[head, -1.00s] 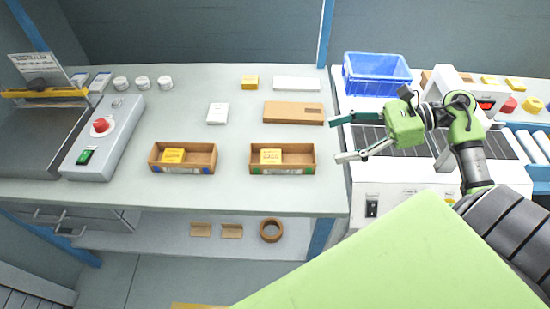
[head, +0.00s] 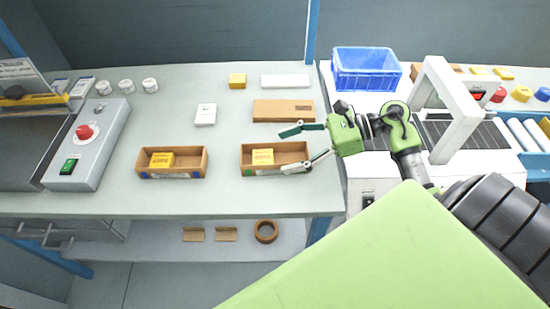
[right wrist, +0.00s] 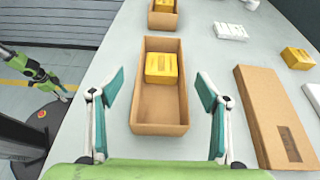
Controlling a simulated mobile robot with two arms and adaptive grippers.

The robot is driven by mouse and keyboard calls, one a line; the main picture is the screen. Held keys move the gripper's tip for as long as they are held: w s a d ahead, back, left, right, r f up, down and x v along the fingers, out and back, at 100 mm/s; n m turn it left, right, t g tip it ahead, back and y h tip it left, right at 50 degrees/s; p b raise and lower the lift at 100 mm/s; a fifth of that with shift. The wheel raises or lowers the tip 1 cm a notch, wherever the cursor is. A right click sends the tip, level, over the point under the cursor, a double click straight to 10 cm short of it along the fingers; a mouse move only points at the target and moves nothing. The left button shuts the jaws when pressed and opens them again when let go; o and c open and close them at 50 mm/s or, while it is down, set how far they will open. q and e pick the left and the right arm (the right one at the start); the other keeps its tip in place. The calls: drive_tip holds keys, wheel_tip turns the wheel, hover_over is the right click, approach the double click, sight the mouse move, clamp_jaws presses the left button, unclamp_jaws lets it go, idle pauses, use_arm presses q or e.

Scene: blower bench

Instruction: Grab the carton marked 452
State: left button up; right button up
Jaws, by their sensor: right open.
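No marking 452 is legible on any carton. A yellow carton (head: 263,157) lies in the right open brown tray (head: 296,152); both show ahead in the right wrist view, the carton (right wrist: 161,68) towards the tray's far end. Another yellow carton (head: 162,160) lies in the left tray (head: 190,171). A third yellow carton (head: 237,80) stands at the back of the bench. My right gripper (head: 292,150) is open and empty by the right tray's right end, its fingers apart on either side in the wrist view. A green arm (right wrist: 35,72) shows small there; its fingers are unclear.
A flat brown carton (head: 283,111), a white carton (head: 205,114) and a long white box (head: 285,81) lie on the bench. A blue crate (head: 366,77) and a white arch (head: 461,110) stand right. A control box (head: 88,146) stands left. Bare bench separates the trays.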

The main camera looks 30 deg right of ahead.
sight(264, 158)
drive_tip(key=x, duration=0.4)
drive_tip(key=shift+f, duration=0.15)
drive_tip(key=c, duration=1.2)
drive_tip(key=shift+p, duration=0.3)
